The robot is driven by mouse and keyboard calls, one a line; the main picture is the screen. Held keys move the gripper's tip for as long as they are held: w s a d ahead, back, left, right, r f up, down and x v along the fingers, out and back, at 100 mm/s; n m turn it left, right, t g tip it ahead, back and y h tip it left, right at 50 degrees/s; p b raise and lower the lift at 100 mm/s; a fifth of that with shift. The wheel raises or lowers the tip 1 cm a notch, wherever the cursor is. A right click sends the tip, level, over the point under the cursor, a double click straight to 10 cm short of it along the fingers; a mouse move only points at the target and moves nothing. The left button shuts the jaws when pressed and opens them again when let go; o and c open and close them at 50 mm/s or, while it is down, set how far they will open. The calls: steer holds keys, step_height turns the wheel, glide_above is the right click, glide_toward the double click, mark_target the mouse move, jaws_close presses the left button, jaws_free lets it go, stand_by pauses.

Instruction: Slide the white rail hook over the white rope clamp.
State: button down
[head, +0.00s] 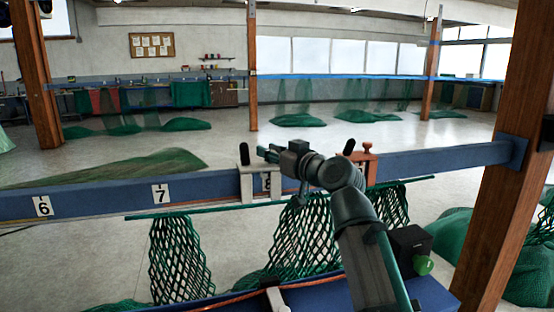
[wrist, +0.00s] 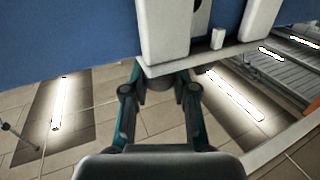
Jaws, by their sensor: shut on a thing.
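The white rail hook (head: 246,184) straddles the blue rail (head: 205,184) at the number 8, with a black knob on its left side. Its two white legs and flat plate also show close up in the wrist view (wrist: 165,25). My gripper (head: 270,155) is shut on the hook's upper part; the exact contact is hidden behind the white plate. The white rope clamp (head: 273,297) appears to be the small white block on the front blue beam, at the red rope, below the hook in the picture. Its lower part is cut off.
A brown hook (head: 368,168) with a black knob sits on the rail to the right of my gripper. Green netting (head: 300,235) hangs below the rail. A wooden post (head: 505,150) stands at the right. The rail is clear to the left, past number 7 (head: 161,194).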

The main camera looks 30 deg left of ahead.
stand_by(0.3)
steer(key=c, duration=0.9)
jaws_free()
steer(key=v, duration=1.2)
steer(key=shift+w+d, duration=0.1)
